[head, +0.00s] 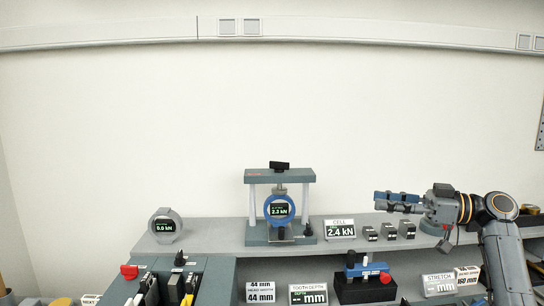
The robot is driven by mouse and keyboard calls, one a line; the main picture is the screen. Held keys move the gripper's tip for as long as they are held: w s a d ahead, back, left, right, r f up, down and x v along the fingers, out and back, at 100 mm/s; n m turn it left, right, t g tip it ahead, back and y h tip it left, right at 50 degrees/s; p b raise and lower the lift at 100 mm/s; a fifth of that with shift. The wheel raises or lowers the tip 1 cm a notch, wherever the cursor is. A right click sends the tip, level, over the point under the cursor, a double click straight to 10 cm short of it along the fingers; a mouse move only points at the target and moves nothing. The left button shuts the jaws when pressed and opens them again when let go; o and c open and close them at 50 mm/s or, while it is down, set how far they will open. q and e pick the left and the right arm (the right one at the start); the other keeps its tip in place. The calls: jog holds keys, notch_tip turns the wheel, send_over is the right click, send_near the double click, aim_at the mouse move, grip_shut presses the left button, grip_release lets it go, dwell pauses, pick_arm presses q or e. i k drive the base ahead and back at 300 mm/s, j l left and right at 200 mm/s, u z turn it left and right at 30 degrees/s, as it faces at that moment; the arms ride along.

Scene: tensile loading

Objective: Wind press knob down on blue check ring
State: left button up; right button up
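The press (307,177) stands on the grey shelf, with a grey top beam and two pale posts. Its black knob (279,165) sits on top of the beam. The blue check ring (267,211) is upright inside the frame, below the screw; its display reads about 2.3 kN. A card marked CELL (340,228) beside the press reads 2.4 kN. My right gripper (378,201) is to the right of the press, pointing left, clear of knob and ring. Its fingers lie close together, and I cannot tell whether a gap remains. My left gripper is out of view.
A round grey gauge (166,225) reading 0.0 kN stands at the shelf's left. Several small dark blocks (388,231) sit right of the card. Lower down are a tool rack (180,280), a blue fixture (366,270) and label cards (308,294). Space above the press is clear.

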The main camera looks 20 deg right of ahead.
aim_at(278, 165)
jog(key=i, duration=1.05)
